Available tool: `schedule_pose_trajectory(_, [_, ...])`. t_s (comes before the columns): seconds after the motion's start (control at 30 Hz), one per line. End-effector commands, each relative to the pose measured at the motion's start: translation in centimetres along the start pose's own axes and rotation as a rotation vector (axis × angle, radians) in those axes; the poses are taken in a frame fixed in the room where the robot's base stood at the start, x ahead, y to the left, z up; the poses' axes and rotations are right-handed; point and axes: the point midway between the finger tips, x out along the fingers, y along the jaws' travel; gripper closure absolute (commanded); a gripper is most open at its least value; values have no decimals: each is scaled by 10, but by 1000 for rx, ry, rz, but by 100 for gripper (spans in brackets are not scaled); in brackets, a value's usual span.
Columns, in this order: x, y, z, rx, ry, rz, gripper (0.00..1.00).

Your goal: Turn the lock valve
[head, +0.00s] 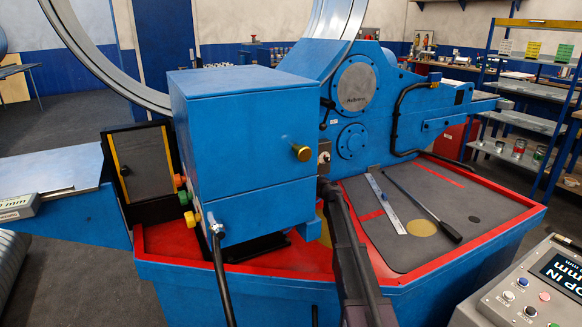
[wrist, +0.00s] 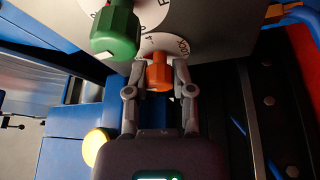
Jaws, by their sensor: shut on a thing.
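An orange knob (wrist: 158,74) sits on a pale round dial plate (wrist: 185,44) in the wrist view. My gripper (wrist: 160,82) is shut on this knob, one finger on each side. A larger green knob (wrist: 115,30) is just up and left of it, apart from the fingers. My gripper cannot be made out there. I cannot read which knob is labelled as the lock valve.
A yellow round part (wrist: 94,147) is at the lower left in the wrist view. A dark rail with bolts (wrist: 268,100) runs close on the right. In the head view, a black hose (head: 220,275) hangs in front of the cabinet, and a control panel (head: 530,290) is at lower right.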

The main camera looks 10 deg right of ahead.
Motion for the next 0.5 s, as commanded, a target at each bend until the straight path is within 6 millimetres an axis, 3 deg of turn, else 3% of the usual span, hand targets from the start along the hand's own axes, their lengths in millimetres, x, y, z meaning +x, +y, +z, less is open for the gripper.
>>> schedule_pose_trajectory(0.5, [1, 1, 2, -172, 5, -70, 100])
